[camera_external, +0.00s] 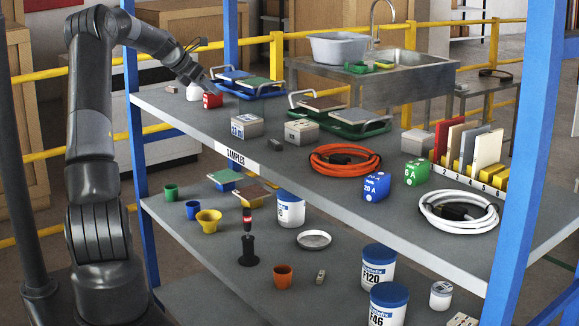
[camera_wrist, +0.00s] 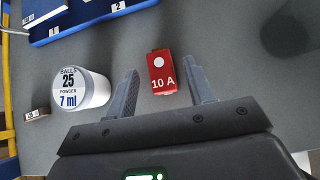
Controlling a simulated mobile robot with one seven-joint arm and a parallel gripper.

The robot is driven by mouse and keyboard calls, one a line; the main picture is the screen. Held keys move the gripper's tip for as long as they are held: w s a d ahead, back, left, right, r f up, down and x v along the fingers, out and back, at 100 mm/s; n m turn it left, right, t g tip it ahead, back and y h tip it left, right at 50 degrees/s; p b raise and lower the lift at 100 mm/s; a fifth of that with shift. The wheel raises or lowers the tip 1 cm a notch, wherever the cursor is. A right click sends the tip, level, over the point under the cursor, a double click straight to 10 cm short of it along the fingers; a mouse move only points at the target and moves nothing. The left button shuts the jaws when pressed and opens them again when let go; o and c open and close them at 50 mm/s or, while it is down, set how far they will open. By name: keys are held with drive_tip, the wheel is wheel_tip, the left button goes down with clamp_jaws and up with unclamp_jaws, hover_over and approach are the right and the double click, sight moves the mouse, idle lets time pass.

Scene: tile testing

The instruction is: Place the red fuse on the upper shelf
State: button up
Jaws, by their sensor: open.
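The red fuse (camera_external: 212,100) stands on the upper shelf (camera_external: 330,172) near its left end. In the wrist view the red fuse (camera_wrist: 162,73), marked 10 A, lies between the two fingers of my gripper (camera_wrist: 164,92), with a gap on each side. My gripper (camera_external: 209,90) is open, low over the shelf at the fuse. The fingertips are partly hidden in the external view. I cannot tell whether a finger touches the fuse or the shelf.
A white jar (camera_wrist: 84,90) stands close left of my gripper, with a small tag block (camera_wrist: 37,113) beyond it. A blue tray (camera_external: 245,84) is just behind the fuse. Metal boxes (camera_external: 247,126), an orange cable (camera_external: 344,158) and blue and green fuses (camera_external: 377,187) stand farther right.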

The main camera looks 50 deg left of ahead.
drive_tip(key=v, duration=0.7)
drive_tip(key=s+d+r+m+g, duration=0.1)
drive_tip(key=d+r+m+g, duration=0.1)
drive_tip(key=d+m, duration=1.1)
drive_tip(key=s+d+r+m+g, duration=0.15)
drive_tip(key=d+m, duration=0.25)
drive_tip(key=d, duration=1.8)
drive_tip(key=s+d+f+m, duration=0.2)
drive_tip(key=s+d+m, duration=0.6)
drive_tip(key=s+m, duration=0.1)
drive_tip(key=s+d+f+m, duration=0.3)
drive_tip(key=s+d+m, duration=0.5)
drive_tip(key=s+m, duration=0.2)
drive_tip(key=shift+s, duration=1.05)
